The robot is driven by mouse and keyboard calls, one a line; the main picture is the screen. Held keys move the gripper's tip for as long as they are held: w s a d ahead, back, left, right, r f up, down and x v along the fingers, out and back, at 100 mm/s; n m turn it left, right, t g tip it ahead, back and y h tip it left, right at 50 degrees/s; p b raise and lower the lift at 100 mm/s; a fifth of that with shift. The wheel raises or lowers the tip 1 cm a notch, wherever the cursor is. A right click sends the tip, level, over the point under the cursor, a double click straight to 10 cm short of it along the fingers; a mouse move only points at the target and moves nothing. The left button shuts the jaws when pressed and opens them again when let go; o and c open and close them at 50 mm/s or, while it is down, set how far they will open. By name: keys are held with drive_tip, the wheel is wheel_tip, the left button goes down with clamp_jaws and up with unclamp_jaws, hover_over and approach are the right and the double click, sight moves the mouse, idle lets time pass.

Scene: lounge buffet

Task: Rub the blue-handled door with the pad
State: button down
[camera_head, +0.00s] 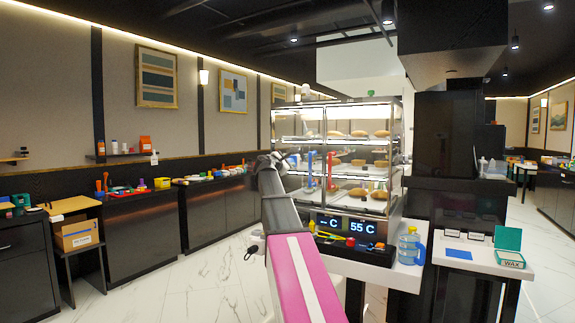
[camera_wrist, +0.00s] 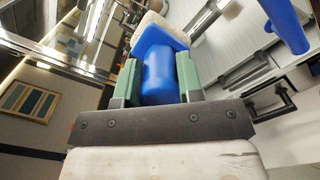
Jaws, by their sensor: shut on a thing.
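My gripper (camera_wrist: 158,80) is shut on the blue grip of the pad (camera_wrist: 164,72) in the wrist view. The pad's pale face (camera_wrist: 163,27) is at the far end, beyond the blue block. The glass display case stands ahead in the head view. Its left door has an upright blue handle (camera_head: 309,170), and its right door has a red handle (camera_head: 331,171). The blue handle also shows at the upper right of the wrist view (camera_wrist: 287,24). My gripper (camera_head: 279,160) is at the left front of the case. I cannot tell whether the pad touches the glass.
The case holds bread on several shelves. Tools (camera_head: 350,241) lie along its front ledge, beside a water jug (camera_head: 408,246). A counter with a blue mat (camera_head: 458,254) and a green wax box (camera_head: 510,259) is at right. Cluttered cabinets line the left wall. The floor at left is open.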

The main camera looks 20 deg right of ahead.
drive_tip(key=v, duration=1)
idle(0.4)
